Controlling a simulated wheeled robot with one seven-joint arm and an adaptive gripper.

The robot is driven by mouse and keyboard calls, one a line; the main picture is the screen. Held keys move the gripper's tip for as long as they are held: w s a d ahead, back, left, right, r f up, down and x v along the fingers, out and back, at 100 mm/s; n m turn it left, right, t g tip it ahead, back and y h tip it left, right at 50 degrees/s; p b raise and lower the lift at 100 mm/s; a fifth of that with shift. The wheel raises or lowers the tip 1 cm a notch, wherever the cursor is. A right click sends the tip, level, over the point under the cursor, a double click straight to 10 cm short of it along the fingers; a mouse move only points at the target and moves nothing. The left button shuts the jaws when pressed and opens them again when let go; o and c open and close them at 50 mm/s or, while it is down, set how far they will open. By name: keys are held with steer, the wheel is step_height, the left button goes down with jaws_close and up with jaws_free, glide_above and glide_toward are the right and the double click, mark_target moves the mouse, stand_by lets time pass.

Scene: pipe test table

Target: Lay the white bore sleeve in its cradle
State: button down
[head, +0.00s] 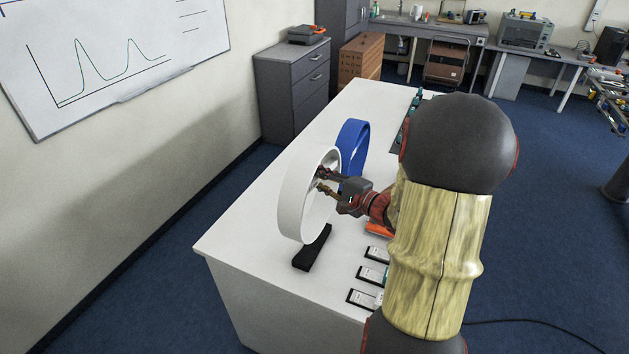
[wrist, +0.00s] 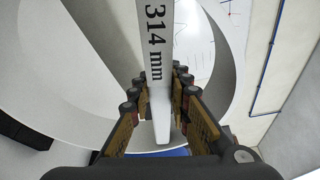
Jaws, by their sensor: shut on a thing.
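The white bore sleeve (head: 293,200) is a wide ring standing on edge above the near part of the white table in the head view. My gripper (head: 323,180) reaches in from the right at its open face. In the wrist view, my gripper (wrist: 155,95) has its fingers on both sides of a white bar of the sleeve (wrist: 159,45) marked "314 mm", shut on it. A black cradle (head: 308,256) lies on the table just below the sleeve's lower rim. The rim overlaps it in the picture; I cannot tell whether they touch.
A blue ring (head: 353,135) stands upright behind the sleeve. Several small labelled boxes (head: 372,275) lie to the right of the cradle, beside my arm. The table's (head: 237,247) left front corner is clear. A whiteboard (head: 110,60) hangs on the left wall.

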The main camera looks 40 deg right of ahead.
steer(key=shift+s+b, duration=0.1)
steer(key=shift+b, duration=0.5)
steer(key=shift+f+b, duration=0.2)
steer(key=shift+b, duration=0.1)
step_height(320, 180, down, 8)
steer(key=b, duration=1)
steer(key=shift+f, duration=0.25)
steer(key=shift+f+b, duration=0.35)
steer(key=shift+b, duration=0.1)
stand_by(0.4)
steer(key=c, duration=1.7)
jaws_free()
steer(key=shift+o, duration=0.6)
steer(key=shift+a, duration=0.1)
steer(key=shift+s, duration=0.1)
steer(key=s+d+r, duration=0.1)
steer(key=s, duration=1)
steer(key=shift+s, duration=0.4)
